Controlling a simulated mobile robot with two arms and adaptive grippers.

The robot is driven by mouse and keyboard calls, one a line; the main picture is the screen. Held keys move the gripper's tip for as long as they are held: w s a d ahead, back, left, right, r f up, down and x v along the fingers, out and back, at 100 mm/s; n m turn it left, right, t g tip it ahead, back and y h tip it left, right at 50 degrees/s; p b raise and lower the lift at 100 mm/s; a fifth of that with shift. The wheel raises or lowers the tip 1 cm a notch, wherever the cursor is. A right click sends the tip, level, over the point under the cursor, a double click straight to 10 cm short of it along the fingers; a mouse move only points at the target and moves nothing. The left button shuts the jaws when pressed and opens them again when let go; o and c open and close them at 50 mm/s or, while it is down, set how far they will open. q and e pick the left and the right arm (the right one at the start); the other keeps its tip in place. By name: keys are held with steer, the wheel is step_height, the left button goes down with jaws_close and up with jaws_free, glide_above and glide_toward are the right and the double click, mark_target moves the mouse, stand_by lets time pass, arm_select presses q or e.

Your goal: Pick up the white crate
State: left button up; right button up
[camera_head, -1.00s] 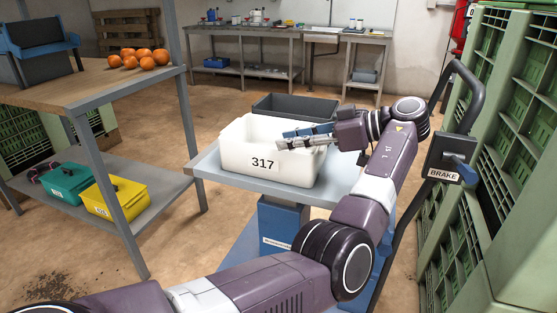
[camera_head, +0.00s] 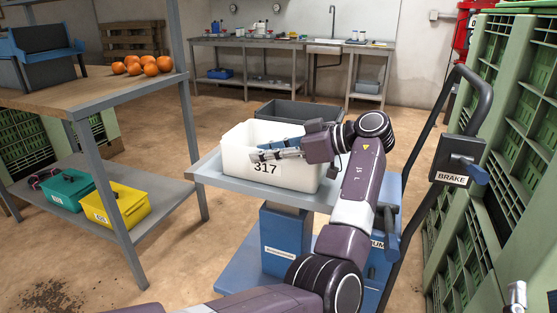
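The white crate (camera_head: 236,160), labelled 317, stands upright on the grey top of a blue trolley (camera_head: 215,180). My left gripper (camera_head: 262,152) reaches in from the right over the crate's front side. One silver finger lies across the front wall just above the label and covers the label's top edge. A blue part of the gripper shows behind it, over the crate's opening. The fingers look apart; I cannot tell whether either touches the wall. The inside of the crate is mostly hidden. A silver tip at the lower right edge appears to be my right gripper (camera_head: 517,296), mostly out of view.
A dark grey crate (camera_head: 300,112) stands right behind the white one. The trolley's handle with a brake box (camera_head: 458,160) rises at right, beside green stacked crates (camera_head: 515,165). A workbench (camera_head: 110,92) with oranges (camera_head: 150,66) is at left. Floor shows between bench and trolley.

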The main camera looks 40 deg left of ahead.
arm_select(q)
jaws_close()
steer(key=shift+r, duration=0.15)
stand_by(0.6)
